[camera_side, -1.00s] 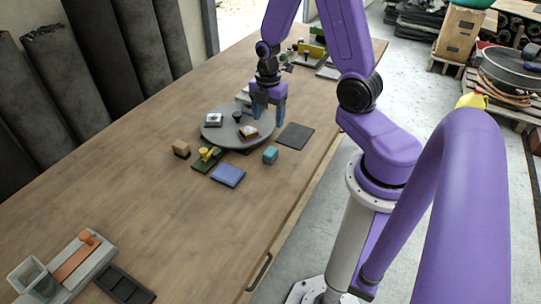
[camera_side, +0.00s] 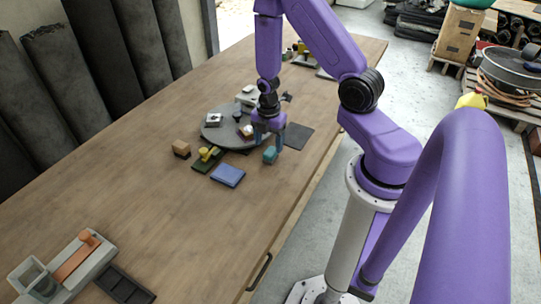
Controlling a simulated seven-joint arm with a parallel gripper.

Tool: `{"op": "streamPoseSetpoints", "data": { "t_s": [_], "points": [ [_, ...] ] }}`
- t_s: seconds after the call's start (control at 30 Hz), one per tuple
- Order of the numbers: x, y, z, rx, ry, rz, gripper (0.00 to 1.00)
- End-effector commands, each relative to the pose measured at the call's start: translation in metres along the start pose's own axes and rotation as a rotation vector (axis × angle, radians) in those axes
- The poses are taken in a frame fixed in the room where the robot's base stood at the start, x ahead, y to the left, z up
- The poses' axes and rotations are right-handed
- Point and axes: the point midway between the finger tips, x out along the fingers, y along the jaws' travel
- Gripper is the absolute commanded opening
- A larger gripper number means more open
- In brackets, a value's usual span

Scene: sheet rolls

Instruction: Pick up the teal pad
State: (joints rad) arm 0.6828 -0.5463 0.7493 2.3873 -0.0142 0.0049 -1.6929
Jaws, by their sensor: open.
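The teal pad (camera_side: 270,155) looks like a small teal block on the wooden table, just in front of the round grey disc. My gripper (camera_side: 268,144) is open and points down, right at the teal pad. One finger shows behind and left of the pad and the other to its right. I cannot tell whether the fingers touch it. The pad's top is partly close under the gripper, and its front side shows.
The grey disc (camera_side: 213,133) carries several small items. A blue flat pad (camera_side: 228,175), a green piece with a yellow handle (camera_side: 207,157) and a wooden block (camera_side: 181,148) lie to the left. A dark mat (camera_side: 298,135) lies right. The table's front middle is clear.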

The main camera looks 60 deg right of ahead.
Motion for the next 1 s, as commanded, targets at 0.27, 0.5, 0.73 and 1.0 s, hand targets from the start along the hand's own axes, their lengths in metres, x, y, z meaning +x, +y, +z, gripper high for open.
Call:
{"op": "streamPoseSetpoints", "data": {
  "t_s": [0.27,0.5,0.73,1.0],
  "points": [
    [0.029,-0.003,0.007,0.001,0.001,-0.003,0.68],
    [0.048,-0.003,0.007,0.0,0.0,-0.002,0.68],
    [0.05,-0.002,0.007,0.0,0.0,0.001,0.68],
    [0.05,-0.002,0.007,0.0,0.0,0.0,0.12]
  ]
}}
